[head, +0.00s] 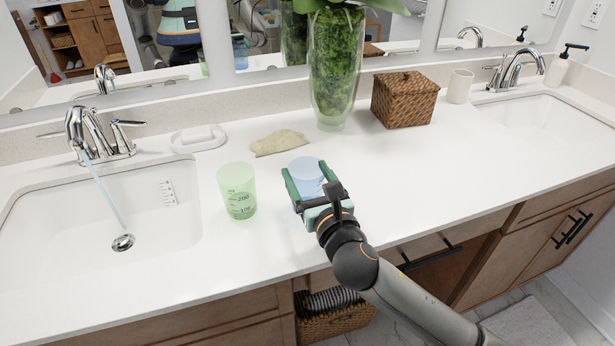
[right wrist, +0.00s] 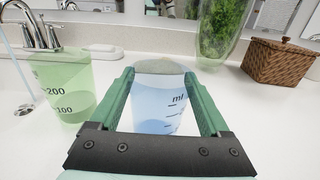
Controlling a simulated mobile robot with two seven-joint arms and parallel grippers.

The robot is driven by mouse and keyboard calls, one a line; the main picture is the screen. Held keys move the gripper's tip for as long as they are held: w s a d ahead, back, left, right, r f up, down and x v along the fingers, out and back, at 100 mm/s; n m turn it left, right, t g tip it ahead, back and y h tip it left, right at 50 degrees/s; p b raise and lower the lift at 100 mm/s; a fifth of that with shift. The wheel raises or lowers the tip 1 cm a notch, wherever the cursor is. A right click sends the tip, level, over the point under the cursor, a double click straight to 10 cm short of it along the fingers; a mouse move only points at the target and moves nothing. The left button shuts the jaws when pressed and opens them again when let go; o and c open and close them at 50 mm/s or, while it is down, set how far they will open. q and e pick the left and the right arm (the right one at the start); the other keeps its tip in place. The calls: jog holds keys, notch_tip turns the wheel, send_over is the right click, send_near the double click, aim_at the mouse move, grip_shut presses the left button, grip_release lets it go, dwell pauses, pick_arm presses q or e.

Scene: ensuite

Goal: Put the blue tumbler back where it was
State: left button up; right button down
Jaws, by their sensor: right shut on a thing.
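The blue tumbler (head: 309,178) is a translucent cup with measuring marks. It is upright, on or just above the white counter; I cannot tell which. My right gripper (head: 306,184) is shut on it, with one green finger on each side. In the right wrist view the tumbler (right wrist: 158,105) stands between the two fingers of the right gripper (right wrist: 160,95). A green translucent tumbler (head: 238,191) stands to its left, apart from it; it also shows in the right wrist view (right wrist: 62,88). My left gripper is not in view.
Water runs from the left faucet (head: 92,138) into the left sink (head: 90,225). A tan cloth (head: 279,143) and a white soap dish (head: 198,138) lie behind. A glass vase of greenery (head: 334,75) and a wicker box (head: 405,98) stand at the back. The counter (head: 440,165) is clear to the right.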

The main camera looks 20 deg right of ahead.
jog(key=shift+f, duration=0.1)
grip_release()
jog(key=s, duration=1.2)
jog(key=shift+d+r, duration=0.2)
